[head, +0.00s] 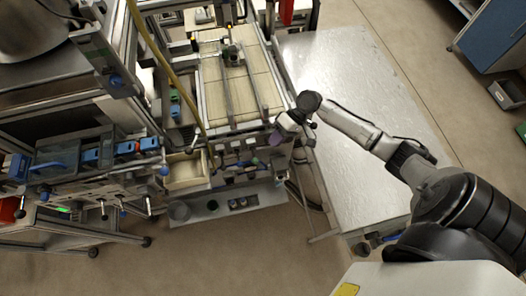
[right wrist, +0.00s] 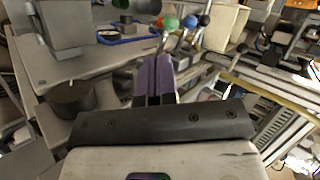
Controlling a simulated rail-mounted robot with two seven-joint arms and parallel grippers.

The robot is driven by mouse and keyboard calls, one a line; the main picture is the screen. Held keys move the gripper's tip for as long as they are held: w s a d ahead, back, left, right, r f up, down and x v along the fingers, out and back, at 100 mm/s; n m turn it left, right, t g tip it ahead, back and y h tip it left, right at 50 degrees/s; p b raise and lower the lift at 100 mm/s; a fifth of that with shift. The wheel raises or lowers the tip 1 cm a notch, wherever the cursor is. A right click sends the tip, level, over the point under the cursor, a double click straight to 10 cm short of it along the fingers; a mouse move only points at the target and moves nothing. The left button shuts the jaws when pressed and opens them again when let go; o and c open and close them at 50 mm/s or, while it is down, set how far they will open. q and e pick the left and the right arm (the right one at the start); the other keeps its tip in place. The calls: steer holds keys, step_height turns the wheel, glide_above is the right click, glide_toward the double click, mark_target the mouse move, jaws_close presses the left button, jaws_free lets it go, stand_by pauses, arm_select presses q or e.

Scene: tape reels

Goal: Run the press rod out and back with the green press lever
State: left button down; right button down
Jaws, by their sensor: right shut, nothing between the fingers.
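The green press lever (right wrist: 170,22) shows in the right wrist view as a green ball on a thin metal stalk, beyond my fingertips. A blue-knobbed lever (right wrist: 191,21) and a black-knobbed lever (right wrist: 204,20) stand to its right. My right gripper (right wrist: 154,78) has purple fingers that are shut with nothing between them. The fingers point toward the foot of the green lever's stalk; I cannot tell whether they touch it. In the head view my right gripper (head: 274,138) is at the machine's front panel, right side. I cannot make out the press rod for certain. My left gripper is not in view.
A pale bin (head: 187,172) is left of the panel. A bare metal table (head: 345,80) lies right of the machine.

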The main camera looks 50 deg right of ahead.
mark_target(254, 155)
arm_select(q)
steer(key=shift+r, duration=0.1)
arm_select(e)
steer(key=s+x, duration=0.1)
steer(key=x, duration=0.5)
steer(key=shift+w+a+r, duration=0.2)
steer(key=shift+w+a, duration=0.25)
steer(key=shift+w, duration=0.1)
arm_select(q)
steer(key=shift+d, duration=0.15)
arm_select(e)
steer(key=shift+a, duration=0.1)
